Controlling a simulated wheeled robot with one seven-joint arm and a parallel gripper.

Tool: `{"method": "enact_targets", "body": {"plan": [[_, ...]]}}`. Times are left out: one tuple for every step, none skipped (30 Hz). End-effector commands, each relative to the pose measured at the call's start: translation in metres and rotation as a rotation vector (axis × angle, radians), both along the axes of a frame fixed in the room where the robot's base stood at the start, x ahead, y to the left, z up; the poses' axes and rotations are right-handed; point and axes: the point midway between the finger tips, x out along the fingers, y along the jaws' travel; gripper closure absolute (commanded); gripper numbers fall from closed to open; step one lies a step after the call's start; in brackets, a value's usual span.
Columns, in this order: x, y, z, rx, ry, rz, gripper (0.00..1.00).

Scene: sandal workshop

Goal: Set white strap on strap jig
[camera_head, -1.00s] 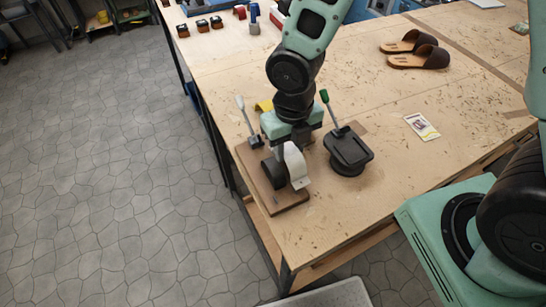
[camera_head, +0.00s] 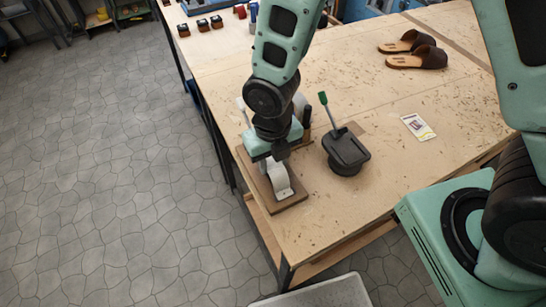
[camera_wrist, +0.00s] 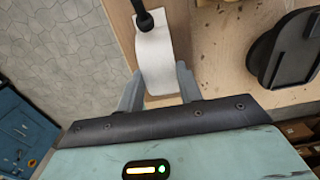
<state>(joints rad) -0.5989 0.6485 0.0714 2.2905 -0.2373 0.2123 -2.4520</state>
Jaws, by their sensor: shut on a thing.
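The white strap (camera_head: 279,181) shows below my gripper (camera_head: 268,163), over the strap jig's wooden base (camera_head: 296,203). Its lower end lies close to the base; whether it rests on the jig's dark form is hidden by my gripper. In the wrist view the strap (camera_wrist: 155,58) is a curved white band between the fingers of my gripper (camera_wrist: 159,88), which is shut on it. A black knob (camera_wrist: 142,19) overlaps the strap's far end there. The jig's pale lever handle (camera_head: 241,105) stands up behind my gripper at the left.
A dark press with a green-handled lever (camera_head: 346,152) stands just right of the jig. A small card (camera_head: 418,127) and brown sandals (camera_head: 417,60) lie farther right on the table. The table's left edge is close to the jig. Bare tabletop lies in front of the press.

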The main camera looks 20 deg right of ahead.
Motion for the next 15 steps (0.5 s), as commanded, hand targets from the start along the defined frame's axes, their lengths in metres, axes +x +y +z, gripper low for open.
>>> {"method": "enact_targets", "body": {"plan": [[0.0, -0.0001, -0.0022, 0.0, 0.0, 0.0, 0.62], [0.0, -0.0001, -0.0014, 0.0, 0.0, 0.0, 0.53], [0.0, -0.0001, -0.0012, 0.0, 0.0, 0.0, 0.43], [0.0, -0.0001, -0.0012, 0.0, 0.0, 0.0, 0.43], [0.0, -0.0001, -0.0012, 0.0, 0.0, 0.0, 0.43], [0.0, -0.0001, -0.0011, 0.0, 0.0, 0.0, 0.43], [0.0, -0.0001, -0.0011, 0.0, 0.0, 0.0, 0.43], [0.0, -0.0001, -0.0011, 0.0, 0.0, 0.0, 0.43], [0.0, -0.0001, -0.0011, 0.0, 0.0, 0.0, 0.43], [0.0, -0.0001, -0.001, 0.0, 0.0, 0.0, 0.43], [0.0, -0.0001, -0.0008, 0.0, 0.0, 0.0, 0.43], [0.0, -0.0001, 0.0003, 0.0, 0.0, 0.0, 0.43], [0.0001, 0.0, 0.0018, 0.0, 0.0, 0.0, 0.43], [0.0001, 0.0, 0.004, 0.0, 0.0, 0.001, 0.43], [0.0006, 0.0003, 0.005, 0.001, -0.001, 0.0, 0.43]]}}
